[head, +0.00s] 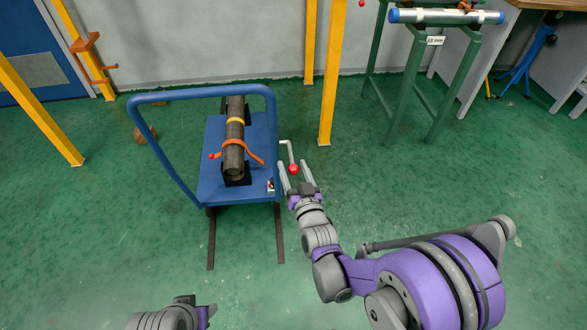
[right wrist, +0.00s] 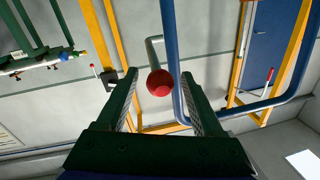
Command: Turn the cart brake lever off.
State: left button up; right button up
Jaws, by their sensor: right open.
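The cart (head: 212,180) is a blue platform cart with a tubular push handle (head: 200,92). Its brake lever (head: 284,142) is a pale bent rod at the right side, ending in a red ball knob (head: 293,168). My right gripper (head: 295,171) is open, with its fingers either side of the knob in the head view. The right wrist view shows the red knob (right wrist: 160,83) between the two open fingers, without clear contact. The grey rod (right wrist: 152,52) and blue handle tube (right wrist: 172,60) show beyond. Only part of my left gripper (head: 185,301) shows at the bottom edge; its fingers cannot be made out.
A dark pipe (head: 235,135) lies on the cart under an orange strap (head: 243,149). Yellow posts (head: 331,80) stand behind. A green stand (head: 403,92) holds a silver pipe (head: 447,17) at the back right.

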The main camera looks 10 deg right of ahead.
jog(key=shift+c, duration=0.2)
grip_shut()
dwell(1.3)
